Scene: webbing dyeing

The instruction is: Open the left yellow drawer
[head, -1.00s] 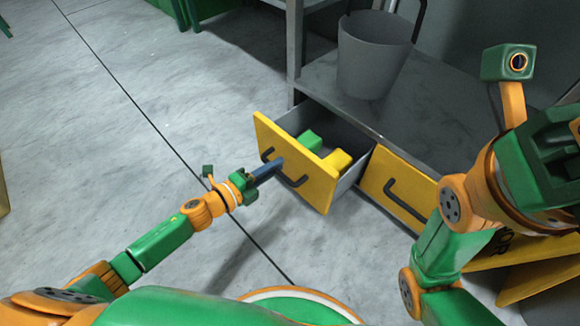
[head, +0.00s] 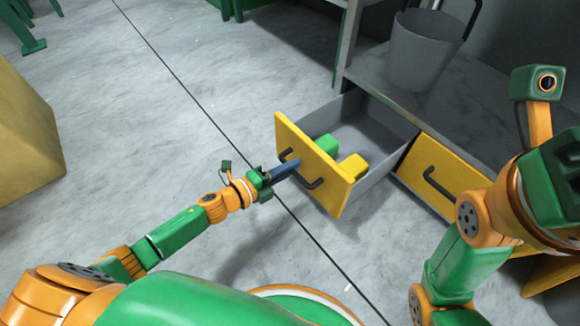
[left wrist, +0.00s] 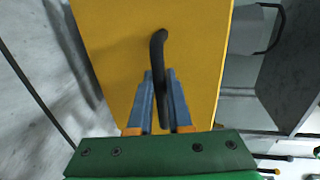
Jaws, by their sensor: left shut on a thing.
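The left yellow drawer (head: 318,182) is pulled well out from under the grey shelf in the head view. A green block (head: 320,146) and a yellow block (head: 353,166) lie inside it, near its front. My left gripper (head: 294,165) is shut on the drawer's black handle (head: 312,182). In the left wrist view, the blue fingers (left wrist: 161,95) close around the dark handle (left wrist: 158,55) against the yellow front (left wrist: 205,70). My right arm shows at the right edge, but its fingertips are not visible.
A second yellow drawer (head: 447,172) with a black handle sits shut to the right. A grey bucket (head: 425,50) stands on the grey shelf (head: 465,95). A tan box (head: 25,135) stands at the far left. The floor left of the drawer is clear.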

